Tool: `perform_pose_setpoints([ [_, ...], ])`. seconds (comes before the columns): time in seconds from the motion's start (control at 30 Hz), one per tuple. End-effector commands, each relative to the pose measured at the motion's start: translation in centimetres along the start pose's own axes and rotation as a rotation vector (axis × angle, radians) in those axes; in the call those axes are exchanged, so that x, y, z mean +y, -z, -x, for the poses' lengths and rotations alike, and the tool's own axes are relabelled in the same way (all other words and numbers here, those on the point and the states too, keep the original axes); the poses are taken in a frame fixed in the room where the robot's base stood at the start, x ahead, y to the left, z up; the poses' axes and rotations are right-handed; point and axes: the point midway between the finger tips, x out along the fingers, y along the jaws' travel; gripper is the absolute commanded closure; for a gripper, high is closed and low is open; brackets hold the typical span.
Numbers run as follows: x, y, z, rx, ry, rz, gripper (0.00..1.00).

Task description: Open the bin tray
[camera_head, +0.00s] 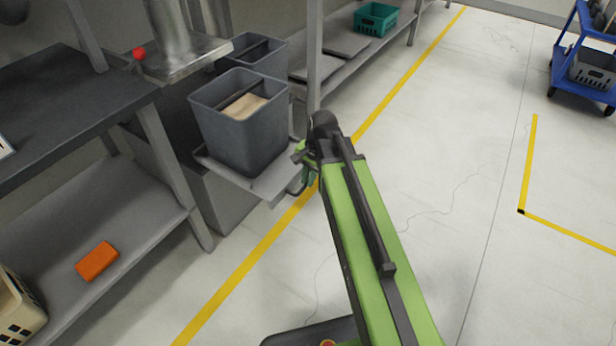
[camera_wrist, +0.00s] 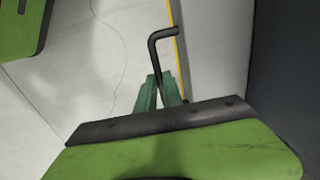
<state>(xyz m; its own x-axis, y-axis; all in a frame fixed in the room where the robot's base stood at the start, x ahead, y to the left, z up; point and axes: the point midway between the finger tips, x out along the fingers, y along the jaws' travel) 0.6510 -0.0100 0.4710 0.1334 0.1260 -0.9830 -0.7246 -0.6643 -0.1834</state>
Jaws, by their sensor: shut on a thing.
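The bin tray (camera_head: 272,186) is a light grey pull-out shelf standing out from the cabinet under the bench. A grey bin (camera_head: 240,140) with something beige inside stands on it. The tray also shows as a pale panel in the wrist view (camera_wrist: 217,60). My gripper (camera_head: 308,178) is at the tray's front right corner, partly hidden by my green arm. In the wrist view, the green fingers (camera_wrist: 160,90) are shut on a dark bent handle (camera_wrist: 155,50) beside the tray. How the handle joins the tray is hidden.
A second grey bin (camera_head: 262,55) stands behind the first. A grey workbench (camera_head: 60,110) with an orange block (camera_head: 97,261) on its lower shelf is at the left. A blue cart (camera_head: 585,60) stands far right. The floor right of my arm is clear.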

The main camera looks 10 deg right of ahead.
Motion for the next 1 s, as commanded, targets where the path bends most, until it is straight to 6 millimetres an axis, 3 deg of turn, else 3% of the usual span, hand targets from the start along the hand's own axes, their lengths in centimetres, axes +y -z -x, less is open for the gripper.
perform_pose_setpoints([
  [0.2,-0.5,-0.1,-0.1,0.01,0.001,0.007,1.0],
  [0.23,-0.6,-0.1,-0.1,0.01,0.001,0.008,0.88],
  [0.4,-0.8,-0.5,-0.1,0.006,0.001,0.012,0.67],
  [0.77,-0.9,-0.7,0.2,0.002,0.001,0.015,0.67],
  [1.0,-1.0,-0.7,3.4,0.001,0.001,0.014,0.67],
])
